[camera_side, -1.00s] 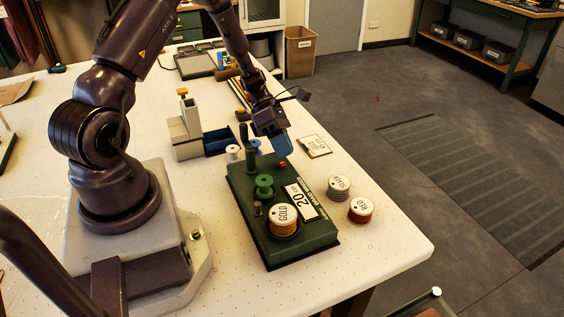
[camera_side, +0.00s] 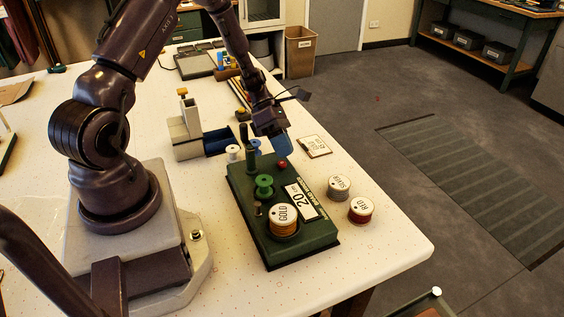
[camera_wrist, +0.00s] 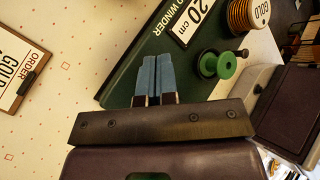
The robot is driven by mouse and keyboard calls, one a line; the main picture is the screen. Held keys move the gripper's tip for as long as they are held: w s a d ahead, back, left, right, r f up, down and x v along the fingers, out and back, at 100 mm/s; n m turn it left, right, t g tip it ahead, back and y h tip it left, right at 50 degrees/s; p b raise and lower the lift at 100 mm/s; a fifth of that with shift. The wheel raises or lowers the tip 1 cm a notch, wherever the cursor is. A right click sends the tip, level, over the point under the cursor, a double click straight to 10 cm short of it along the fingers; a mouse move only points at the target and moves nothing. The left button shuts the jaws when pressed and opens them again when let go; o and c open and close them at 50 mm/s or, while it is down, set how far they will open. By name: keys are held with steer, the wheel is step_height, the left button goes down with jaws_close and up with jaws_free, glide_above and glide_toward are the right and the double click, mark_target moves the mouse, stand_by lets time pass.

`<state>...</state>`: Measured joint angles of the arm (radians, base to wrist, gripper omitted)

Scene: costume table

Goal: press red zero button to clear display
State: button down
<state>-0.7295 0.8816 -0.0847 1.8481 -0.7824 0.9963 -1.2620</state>
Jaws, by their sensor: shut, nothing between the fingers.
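The green ribbon winder (camera_side: 311,238) stands on the table with a display plate (camera_side: 302,201) reading 20 cm. The plate also shows in the wrist view (camera_wrist: 199,18). The red button (camera_side: 282,164) is a small red dome at the far right end of the winder. My gripper (camera_side: 285,156) is shut and empty, its blue fingers pointing down just above or at the button; I cannot tell whether they touch it. In the wrist view the closed fingers (camera_wrist: 156,57) lie over the winder's green top, and the button is not visible there.
A GOLD spool (camera_side: 283,219) and a green spool (camera_side: 264,186) sit on the winder. SILVER (camera_side: 339,188) and RED (camera_side: 361,210) spools stand to its right. An order clipboard (camera_side: 314,146) lies behind.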

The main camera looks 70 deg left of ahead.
mark_target(283, 161)
steer(key=shift+f, duration=0.15)
steer(key=shift+f, duration=0.25)
steer(key=shift+f, duration=0.45)
stand_by(0.6)
steer(key=shift+r, duration=0.9)
steer(key=shift+r, duration=2.5)
